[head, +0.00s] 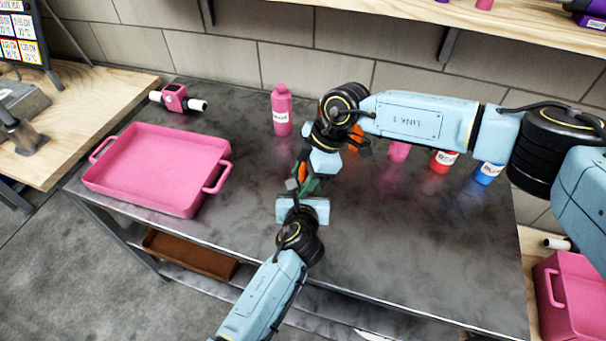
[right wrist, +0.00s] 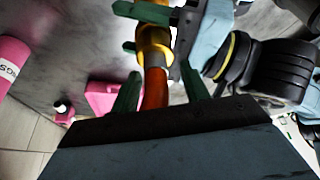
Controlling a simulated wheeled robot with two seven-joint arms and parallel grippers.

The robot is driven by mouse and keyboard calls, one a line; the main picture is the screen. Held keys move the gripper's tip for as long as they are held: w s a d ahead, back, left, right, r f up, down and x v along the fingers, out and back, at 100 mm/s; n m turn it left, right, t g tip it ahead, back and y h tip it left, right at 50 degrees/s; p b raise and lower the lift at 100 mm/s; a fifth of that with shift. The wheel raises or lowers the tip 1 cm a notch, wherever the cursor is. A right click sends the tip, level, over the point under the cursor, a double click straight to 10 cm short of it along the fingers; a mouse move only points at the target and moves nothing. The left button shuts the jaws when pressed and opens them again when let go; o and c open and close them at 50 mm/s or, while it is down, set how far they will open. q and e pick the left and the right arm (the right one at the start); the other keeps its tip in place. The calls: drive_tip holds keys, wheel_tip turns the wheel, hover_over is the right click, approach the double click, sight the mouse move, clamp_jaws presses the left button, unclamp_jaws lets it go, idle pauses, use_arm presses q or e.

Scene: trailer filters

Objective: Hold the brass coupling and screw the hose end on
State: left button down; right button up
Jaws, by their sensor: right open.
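The brass coupling (right wrist: 154,44) shows in the right wrist view, with a grey ring at its near end. My left gripper (right wrist: 136,30) has its green fingers across the coupling and appears shut on it. In the head view the left gripper (head: 300,194) is over the middle of the table. The orange hose end (right wrist: 154,92) meets the ring in line with the coupling; how far it is screwed on cannot be told. My right gripper (right wrist: 160,86) is open, its fingers on either side of the hose end. In the head view the hose (head: 302,172) is mostly hidden.
A pink tray (head: 150,188) stands at the table's left, with a pink device (head: 175,97) behind it. A pink bottle (head: 281,110) stands at the back. Red (head: 442,160) and blue (head: 487,173) bottles stand back right. The table's front right is clear.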

sight(302, 167)
drive_tip(key=shift+r, duration=0.1)
wheel_tip(302, 167, up, 4)
drive_tip(key=shift+r, duration=0.25)
drive_tip(key=shift+a, duration=0.1)
drive_tip(key=shift+o, duration=0.4)
drive_tip(key=shift+r, duration=0.1)
